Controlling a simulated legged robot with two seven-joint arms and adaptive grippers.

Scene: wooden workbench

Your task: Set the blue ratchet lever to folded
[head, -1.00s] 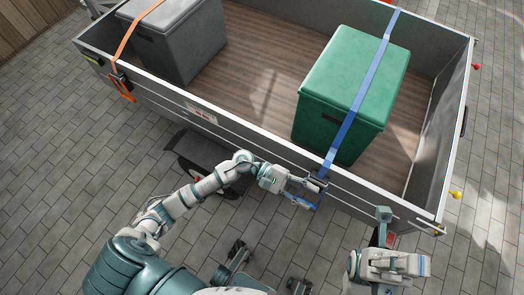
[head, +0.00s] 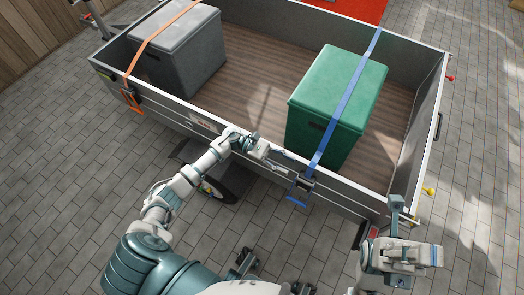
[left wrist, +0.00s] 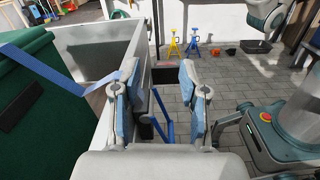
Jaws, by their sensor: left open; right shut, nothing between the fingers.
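The blue ratchet (head: 305,184) hangs on the outer side wall of the trailer, at the lower end of the blue strap (head: 345,100). Its blue lever (head: 296,202) sticks outward from the wall, below the buckle. My left gripper (head: 287,161) is open and empty, just left of the ratchet and apart from it. In the left wrist view the open fingers (left wrist: 153,82) point along the wall, and the blue lever (left wrist: 166,117) shows beyond and between them. My right gripper (head: 433,256) is at the lower right, shut and empty, away from the ratchet.
The trailer (head: 250,159) holds a green box (head: 335,90) under the blue strap and a grey box (head: 180,55) under an orange strap (head: 160,35). An orange ratchet (head: 131,99) hangs at the left.

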